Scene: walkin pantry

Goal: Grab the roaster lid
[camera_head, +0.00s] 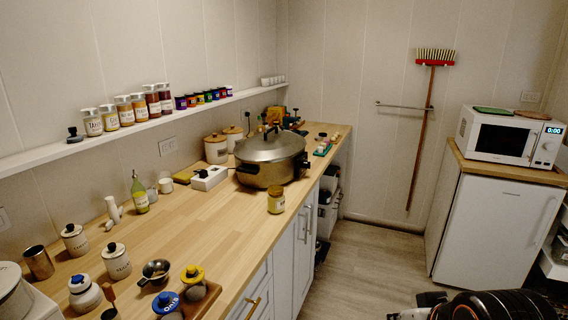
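The roaster lid (270,146) is a domed, dull metal cover with a dark knob on top. It sits on the roaster (262,175), a wide metal pot with dark side handles. The roaster stands on the wooden counter, toward its far end. Part of my own arm shows at the bottom right, well away from the roaster and low over the floor. I cannot make out my gripper's fingers in this view.
A small yellow jar (276,200) stands in front of the roaster near the counter edge. A white box (209,178) and canisters (216,149) are at its left. A shelf (150,125) with jars runs along the wall. Floor (365,255) beside the counter is clear.

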